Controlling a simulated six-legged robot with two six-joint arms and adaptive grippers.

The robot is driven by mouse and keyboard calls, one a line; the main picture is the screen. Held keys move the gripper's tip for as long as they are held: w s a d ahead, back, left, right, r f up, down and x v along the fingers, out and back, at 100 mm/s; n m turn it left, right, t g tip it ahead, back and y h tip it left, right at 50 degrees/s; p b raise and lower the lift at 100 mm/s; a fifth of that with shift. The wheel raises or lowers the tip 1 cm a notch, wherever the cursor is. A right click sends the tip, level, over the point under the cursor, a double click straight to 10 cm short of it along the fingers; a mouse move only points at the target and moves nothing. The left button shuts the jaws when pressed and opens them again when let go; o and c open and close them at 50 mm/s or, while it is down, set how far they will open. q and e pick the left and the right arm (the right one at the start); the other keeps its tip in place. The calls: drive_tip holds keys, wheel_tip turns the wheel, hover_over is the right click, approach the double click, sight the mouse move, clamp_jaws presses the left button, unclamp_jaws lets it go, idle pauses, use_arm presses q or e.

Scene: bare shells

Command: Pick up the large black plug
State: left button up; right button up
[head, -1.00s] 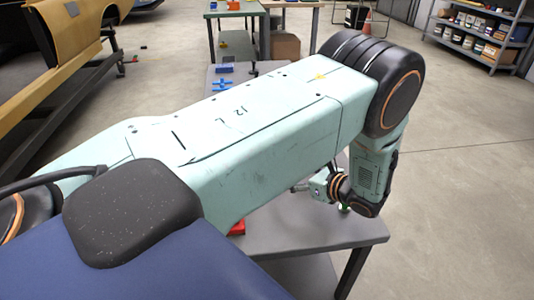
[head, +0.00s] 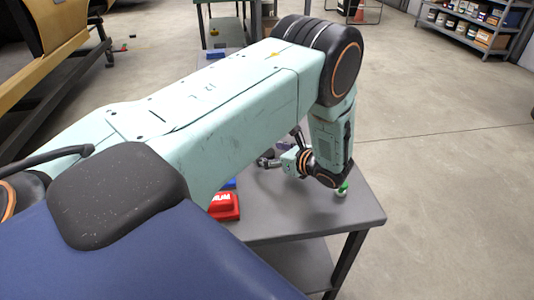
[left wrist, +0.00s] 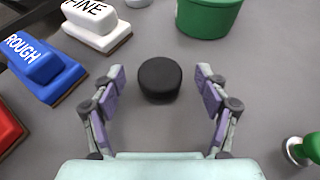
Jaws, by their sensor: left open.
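The large black plug (left wrist: 160,79) is a round black disc-like piece standing on the grey table, seen in the left wrist view. My left gripper (left wrist: 160,88) is open, with one purple-padded finger on each side of the plug. The fingers look apart from it, with grey table showing on both sides. In the head view my left gripper (head: 268,160) is small and partly hidden behind my arm, and the plug cannot be made out clearly there. My right gripper is not in view.
A blue block marked ROUGH (left wrist: 45,70), a white block marked FINE (left wrist: 97,25) and a red block (head: 225,206) lie to the left. A green container (left wrist: 208,15) stands beyond the plug. A green-topped item (head: 342,188) stands near the table's right edge (head: 372,212).

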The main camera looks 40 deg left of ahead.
use_arm(q)
drive_tip(key=shift+a+f, duration=0.15)
drive_tip(key=shift+a, duration=0.1)
drive_tip(key=c, duration=0.4)
drive_tip(key=shift+d, duration=0.15)
drive_tip(key=c, duration=0.8)
